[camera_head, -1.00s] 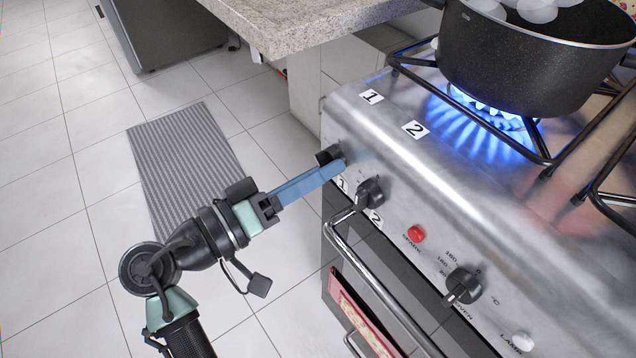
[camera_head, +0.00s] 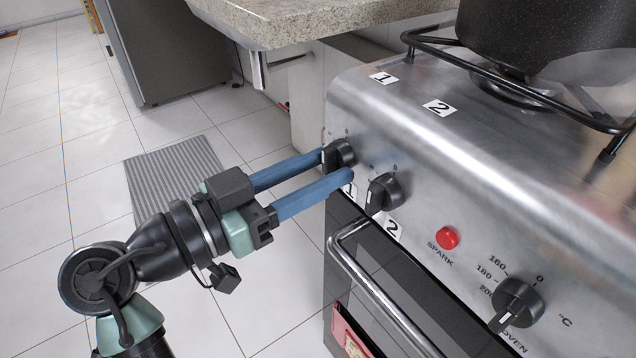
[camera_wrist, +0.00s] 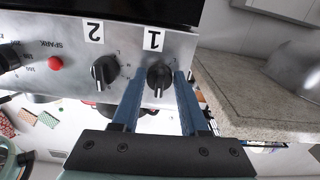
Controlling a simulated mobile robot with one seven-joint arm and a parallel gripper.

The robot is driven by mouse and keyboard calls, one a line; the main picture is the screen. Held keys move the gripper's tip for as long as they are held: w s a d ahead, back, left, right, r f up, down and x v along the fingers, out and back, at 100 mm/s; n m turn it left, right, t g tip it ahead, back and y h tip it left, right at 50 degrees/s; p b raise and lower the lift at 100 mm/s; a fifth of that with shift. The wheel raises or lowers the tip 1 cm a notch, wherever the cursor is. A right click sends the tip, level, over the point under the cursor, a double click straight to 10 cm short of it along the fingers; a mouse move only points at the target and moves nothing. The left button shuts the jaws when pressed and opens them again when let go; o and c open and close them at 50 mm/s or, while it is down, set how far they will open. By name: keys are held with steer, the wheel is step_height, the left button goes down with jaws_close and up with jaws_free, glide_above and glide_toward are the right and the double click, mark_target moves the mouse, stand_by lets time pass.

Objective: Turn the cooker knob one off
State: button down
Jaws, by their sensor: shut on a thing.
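Knob one (camera_head: 343,150) is the black knob at the left end of the steel cooker panel, above the "1" label. My gripper (camera_head: 337,165) is shut on it, with a blue finger on either side. Its white pointer line shows upright between the fingers. In the wrist view, knob one (camera_wrist: 159,80) sits between the fingertips, below the upside-down "1" label. The burner (camera_head: 512,88) under the pot (camera_head: 560,35) shows no blue flame in its visible part; the pot hides some of it.
Knob two (camera_head: 386,193) is close to the right of my gripper. A red spark button (camera_head: 447,238) and the oven knob (camera_head: 517,303) are further right. The oven handle (camera_head: 375,290) juts out below. A stone countertop (camera_head: 300,20) lies behind; the floor at left is open.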

steer(key=shift+m+b, duration=0.3)
steer(key=shift+m, duration=0.1)
steer(key=shift+c, duration=2.2)
jaws_free()
steer(key=p+v, duration=0.4)
steer(key=v, duration=0.9)
steer(key=shift+w, duration=0.1)
